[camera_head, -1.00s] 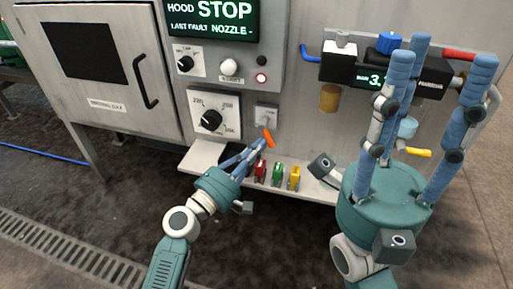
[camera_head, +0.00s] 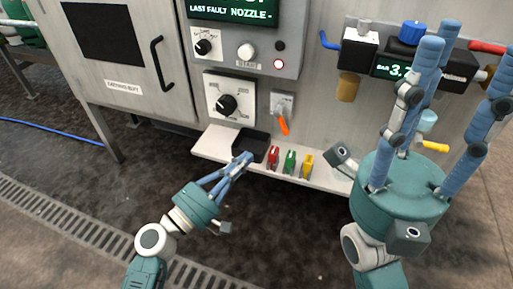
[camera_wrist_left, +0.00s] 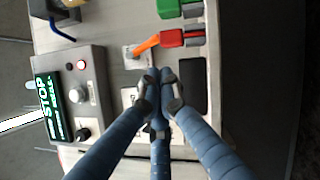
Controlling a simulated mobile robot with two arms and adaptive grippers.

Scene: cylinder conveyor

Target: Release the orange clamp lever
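The orange clamp lever (camera_head: 283,125) hangs from a small light plate (camera_head: 282,102) on the machine front, slanting down and slightly right. In the left wrist view the lever (camera_wrist_left: 147,46) lies just beyond the fingertips, beside a red item. My left gripper (camera_head: 246,157) has its blue fingers drawn together at the tips, with nothing seen between them. It is below and left of the lever, in front of a black tray, apart from the lever in the head view. My right gripper (camera_head: 462,50) points up with its fingers spread and empty, at the right.
A pale shelf (camera_head: 213,143) holds the black tray (camera_head: 262,136) and red (camera_head: 273,158), green (camera_head: 290,161) and yellow (camera_head: 307,164) items. A black dial (camera_head: 227,104) is left of the lever. The pressure unit (camera_head: 440,71) is behind my right gripper. The floor in front is clear.

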